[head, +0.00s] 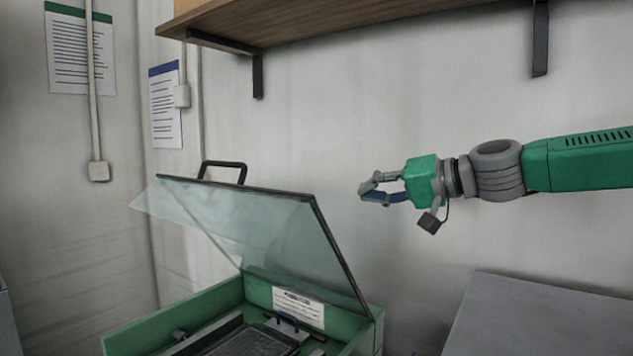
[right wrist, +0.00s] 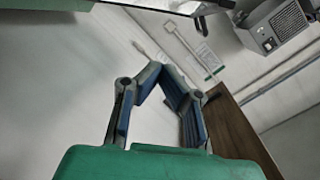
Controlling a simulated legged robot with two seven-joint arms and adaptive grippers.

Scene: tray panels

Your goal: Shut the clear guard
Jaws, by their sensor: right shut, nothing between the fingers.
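The clear guard (head: 270,232) is a see-through tilted panel with a dark frame. It stands raised over a green tray box (head: 140,333) in the head view. A black handle (head: 223,165) sits on its upper edge. My right gripper (head: 366,191) is to the right of the guard, at about the height of the handle in the picture, and apart from it. Its fingers meet at the tips with nothing held; the same gripper shows in the right wrist view (right wrist: 154,68). My left gripper is not in view.
A wooden shelf (head: 330,18) on dark brackets hangs above. A grey surface (head: 540,315) stands at the lower right. Inside the box are a dark part (head: 250,342) and a white label (head: 298,307). The wall area between guard and gripper is clear.

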